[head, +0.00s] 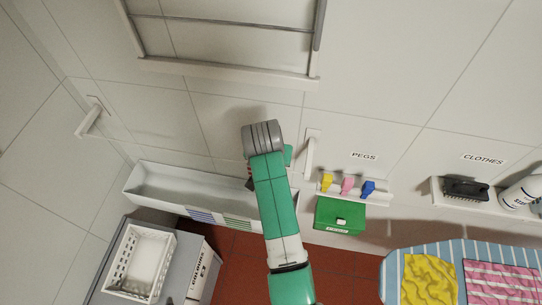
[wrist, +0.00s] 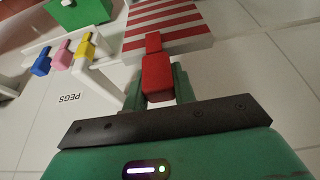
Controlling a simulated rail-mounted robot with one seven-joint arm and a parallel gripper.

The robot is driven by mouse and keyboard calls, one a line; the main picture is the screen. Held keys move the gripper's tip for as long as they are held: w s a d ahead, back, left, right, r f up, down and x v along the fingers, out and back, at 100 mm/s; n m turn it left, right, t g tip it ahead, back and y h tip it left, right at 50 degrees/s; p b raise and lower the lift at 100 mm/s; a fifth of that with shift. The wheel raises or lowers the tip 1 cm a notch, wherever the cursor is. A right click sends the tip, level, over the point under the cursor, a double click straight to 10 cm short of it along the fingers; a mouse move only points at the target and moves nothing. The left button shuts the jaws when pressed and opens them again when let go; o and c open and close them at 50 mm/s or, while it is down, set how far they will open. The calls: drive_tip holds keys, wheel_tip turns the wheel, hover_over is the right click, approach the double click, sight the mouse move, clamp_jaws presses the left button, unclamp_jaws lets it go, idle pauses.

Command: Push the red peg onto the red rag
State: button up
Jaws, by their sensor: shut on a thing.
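The red peg (wrist: 155,78) is held between the green fingers of my gripper (wrist: 158,88) in the wrist view. Its far end points at the edge of the red-and-white striped rag (wrist: 190,24) and overlaps it in the picture. I cannot tell whether the peg touches or grips the cloth. In the head view my arm covers the red rag and the peg, and only part of my gripper shows beside the arm.
A white trough (head: 160,190) has a blue-striped cloth (head: 201,216) and a green-striped cloth (head: 238,223) at its front. A peg rail (head: 377,196) holds yellow, pink and blue pegs near a bracket (head: 311,155). A green box (head: 338,216) sits below.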

drive_tip(key=shift+f, duration=0.45)
drive_tip(key=o, duration=1)
drive_tip(key=shift+r, duration=0.1)
drive_tip(key=v, duration=0.7)
drive_tip(key=shift+s+r+b, duration=0.2)
drive_tip(key=shift+r+b, duration=0.1)
drive_tip(key=shift+b, duration=0.05)
